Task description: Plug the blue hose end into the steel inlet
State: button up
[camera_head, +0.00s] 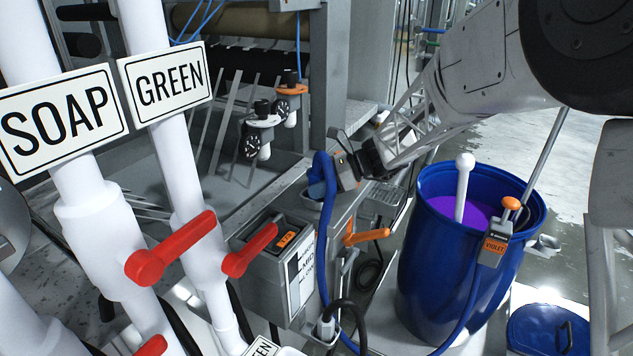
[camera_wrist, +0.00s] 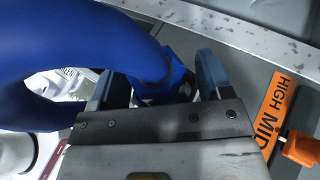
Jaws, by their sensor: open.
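The blue hose (camera_head: 325,205) arches up beside my gripper (camera_head: 318,186) and hangs down along the front of the steel machine. In the wrist view the thick blue hose (camera_wrist: 75,55) curves in from the left. Its end reaches down between the two fingers of my gripper (camera_wrist: 158,85). The fingers stand apart, one on each side of the hose end, and are open. I cannot tell whether they touch it. The hose tip is hidden. I cannot make out the steel inlet; the hose and gripper cover that spot, so I cannot tell whether the end sits in it.
A blue barrel (camera_head: 420,265) of purple liquid stands right, with a VIOLET-labelled pump (camera_head: 491,245). An orange-handled valve (camera_head: 366,237) juts out below my gripper. White pipes labelled SOAP (camera_head: 62,118) and GREEN (camera_head: 166,82) fill the left. The wrist view shows an orange HIGH MID label (camera_wrist: 272,110).

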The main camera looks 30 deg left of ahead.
jog(key=shift+w+d, duration=0.1)
jog(key=shift+v, duration=3.8)
jog(key=shift+d+r, duration=0.1)
jog(key=shift+d+r, duration=0.1)
jog(key=shift+d, duration=0.15)
jog(key=s+d+r+n+t+h, duration=0.2)
jog(key=s+d, duration=0.2)
jog(key=d, duration=0.5)
jog(key=s+d+r+n+t+h, duration=0.1)
jog(key=s+d, duration=0.3)
jog(key=d, duration=0.4)
jog(key=s+d+r+n+t+h, duration=0.2)
jog(key=s+d, duration=0.2)
jog(key=d, duration=0.5)
jog(key=s+d+f+n+t+h, duration=0.3)
jog(key=s+d+n+t+h, duration=0.2)
jog(key=s+d, duration=1.3)
jog(key=shift+d+n+h, duration=0.5)
jog(key=shift+d+h, duration=0.2)
jog(key=shift+d, duration=1.4)
